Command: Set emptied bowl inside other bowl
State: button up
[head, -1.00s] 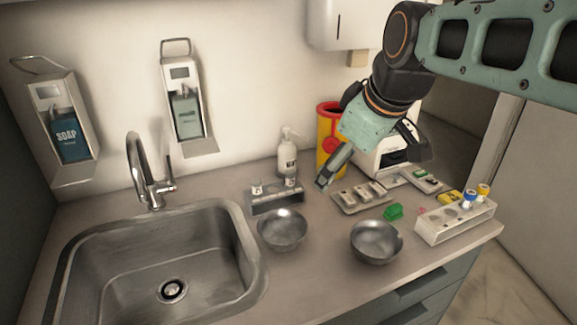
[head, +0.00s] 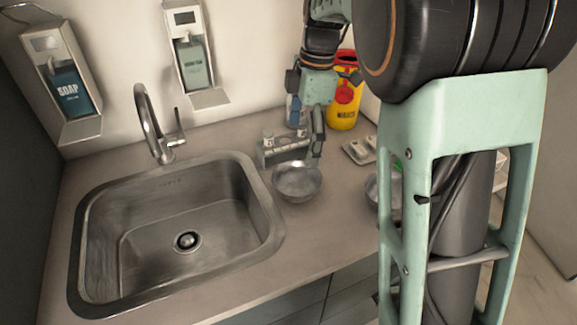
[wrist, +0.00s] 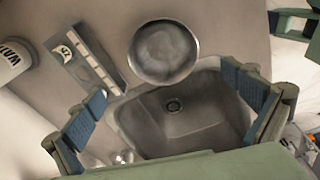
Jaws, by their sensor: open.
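A metal bowl (head: 297,182) stands on the counter just right of the sink. It looks empty, and it also shows in the wrist view (wrist: 163,52). A second metal bowl (head: 372,191) stands farther right, mostly hidden behind my arm, so its inside cannot be seen. My gripper (head: 316,152) is above the back edge of the first bowl, apart from it. In the wrist view my gripper (wrist: 164,88) shows its fingers spread wide with nothing between them, and the bowl lies beyond their tips.
The sink (head: 185,235) with its tap (head: 152,130) is to the left. A small rack (head: 284,148) stands close behind the first bowl. A grey tray (head: 360,150) and a yellow bin (head: 345,105) are at the back. Counter in front of the first bowl is clear.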

send_near(294, 191)
jog(key=f, duration=0.5)
jog(key=shift+a+f, duration=0.15)
jog(key=shift+a, duration=0.1)
jog(key=c, duration=1.2)
